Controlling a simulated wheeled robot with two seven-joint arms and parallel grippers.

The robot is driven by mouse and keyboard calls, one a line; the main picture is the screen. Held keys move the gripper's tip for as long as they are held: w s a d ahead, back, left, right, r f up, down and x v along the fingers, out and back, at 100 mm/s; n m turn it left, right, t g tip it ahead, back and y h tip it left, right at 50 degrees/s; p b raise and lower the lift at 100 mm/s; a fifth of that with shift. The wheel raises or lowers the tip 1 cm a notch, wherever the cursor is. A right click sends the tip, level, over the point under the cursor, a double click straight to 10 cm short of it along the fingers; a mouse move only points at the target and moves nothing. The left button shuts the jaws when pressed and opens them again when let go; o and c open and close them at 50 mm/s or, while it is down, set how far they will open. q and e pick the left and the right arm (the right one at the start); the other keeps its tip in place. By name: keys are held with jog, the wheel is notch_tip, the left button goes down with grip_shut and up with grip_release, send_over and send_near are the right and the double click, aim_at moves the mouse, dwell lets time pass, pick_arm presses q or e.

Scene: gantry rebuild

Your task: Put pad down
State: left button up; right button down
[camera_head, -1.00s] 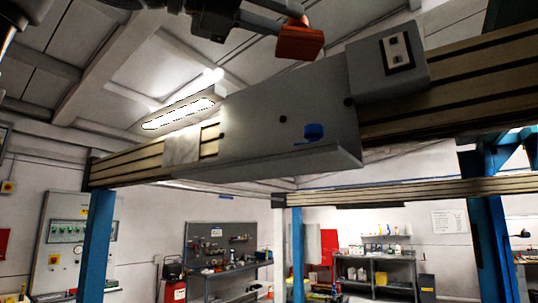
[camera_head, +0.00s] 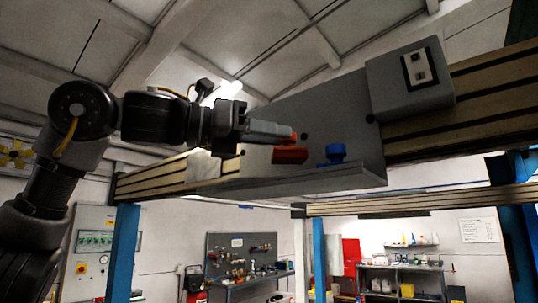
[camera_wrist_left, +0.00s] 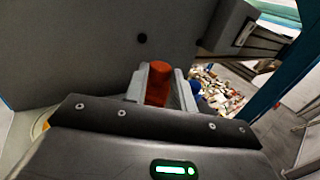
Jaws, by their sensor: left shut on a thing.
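The pad (camera_head: 290,155) is an orange-red block. My left gripper (camera_head: 292,136) comes in from the left and is shut on it, holding it in front of the grey panel, just left of a blue knob-like part (camera_head: 336,153). The pad appears over the panel's bottom ledge (camera_head: 300,183); whether it touches the ledge I cannot tell. In the left wrist view the pad (camera_wrist_left: 158,84) shows between the two grey fingers of the left gripper (camera_wrist_left: 160,95), and the blue part (camera_wrist_left: 195,87) is partly hidden behind the right finger. My right gripper is not in view.
The grey panel (camera_head: 355,110) hangs on a slotted beam (camera_head: 490,90). A grey box with a socket plate (camera_head: 410,85) sits at the upper right. Blue posts (camera_head: 123,250) stand below. Workbenches (camera_head: 395,270) are far back. The ledge looks clear right of the blue part.

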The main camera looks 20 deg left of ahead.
aim_at(272, 158)
pick_arm(q)
jog(key=shift+w+f, duration=0.1)
jog(key=shift+f, duration=0.05)
jog(key=f, duration=0.1)
jog(key=f+p, duration=0.1)
jog(key=shift+w+a+f, duration=0.2)
jog(key=shift+w+f, duration=0.15)
jog(key=shift+f, duration=0.45)
jog(key=shift+s, duration=0.1)
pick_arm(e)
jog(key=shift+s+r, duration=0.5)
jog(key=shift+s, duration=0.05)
pick_arm(q)
jog(key=shift+s+d, duration=0.1)
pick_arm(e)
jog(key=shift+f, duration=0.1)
